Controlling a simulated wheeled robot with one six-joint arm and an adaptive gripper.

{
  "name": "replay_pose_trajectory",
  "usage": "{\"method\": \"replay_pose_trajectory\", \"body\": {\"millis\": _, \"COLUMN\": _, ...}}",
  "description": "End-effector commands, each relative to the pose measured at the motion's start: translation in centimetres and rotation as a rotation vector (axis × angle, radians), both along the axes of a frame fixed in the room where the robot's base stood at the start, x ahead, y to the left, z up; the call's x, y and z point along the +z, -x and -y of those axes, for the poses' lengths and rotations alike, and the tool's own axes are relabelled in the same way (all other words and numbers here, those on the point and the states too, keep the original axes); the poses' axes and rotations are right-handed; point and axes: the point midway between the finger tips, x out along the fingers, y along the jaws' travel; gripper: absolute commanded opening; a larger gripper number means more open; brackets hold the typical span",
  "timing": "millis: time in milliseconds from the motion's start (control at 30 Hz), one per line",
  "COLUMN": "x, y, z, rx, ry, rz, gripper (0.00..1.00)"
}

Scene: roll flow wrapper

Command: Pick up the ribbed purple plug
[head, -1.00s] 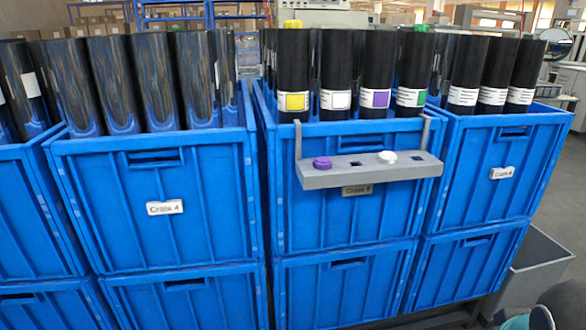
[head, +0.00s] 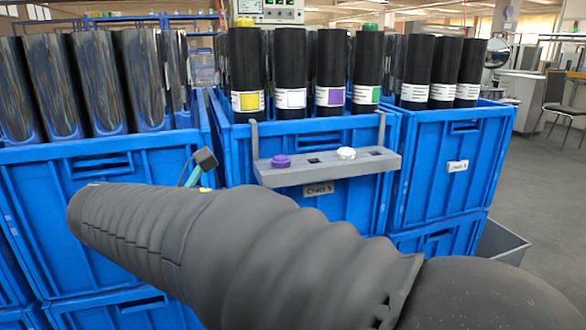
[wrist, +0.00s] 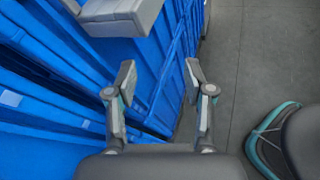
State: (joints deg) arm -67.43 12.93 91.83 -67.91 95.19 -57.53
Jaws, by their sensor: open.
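The ribbed purple plug (head: 281,161) sits in the left part of a grey tray (head: 330,169) hooked on the front of the middle blue crate. In the wrist view my gripper (wrist: 160,78) is open, with nothing between its fingers. It points down past the crate fronts, and one end of a grey block, likely the tray (wrist: 135,15), shows above it. The plug is not visible in the wrist view. In the head view one finger (head: 206,159) shows behind my arm, left of the tray and apart from the plug.
A white plug (head: 347,153) sits in the same tray, near square holes. Black rolls with yellow, white, purple and green labels stand in the middle crate (head: 240,137). Blue crates (head: 450,200) flank it. Grey floor (wrist: 245,70) lies open beside them.

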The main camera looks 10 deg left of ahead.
Motion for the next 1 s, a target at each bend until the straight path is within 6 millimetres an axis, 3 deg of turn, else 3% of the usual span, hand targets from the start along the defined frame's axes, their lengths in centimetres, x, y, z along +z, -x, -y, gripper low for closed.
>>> {"method": "replay_pose_trajectory", "body": {"millis": 100, "x": 3.6, "y": 0.8, "z": -2.4, "rx": 0.025, "ry": 0.197, "rz": 0.054, "gripper": 0.53}}
{"method": "replay_pose_trajectory", "body": {"millis": 300, "x": 6.7, "y": 1.9, "z": -3.9, "rx": 0.014, "ry": 0.36, "rz": 0.094, "gripper": 0.53}}
{"method": "replay_pose_trajectory", "body": {"millis": 433, "x": 6.9, "y": 1.1, "z": -3.3, "rx": 0.01, "ry": 0.379, "rz": 0.097, "gripper": 0.53}}
{"method": "replay_pose_trajectory", "body": {"millis": 800, "x": 6.6, "y": -3.8, "z": 0.3, "rx": 0.011, "ry": 0.378, "rz": 0.096, "gripper": 0.53}}
{"method": "replay_pose_trajectory", "body": {"millis": 1000, "x": 6.6, "y": -4.7, "z": 0.9, "rx": 0.013, "ry": 0.376, "rz": 0.096, "gripper": 0.53}}
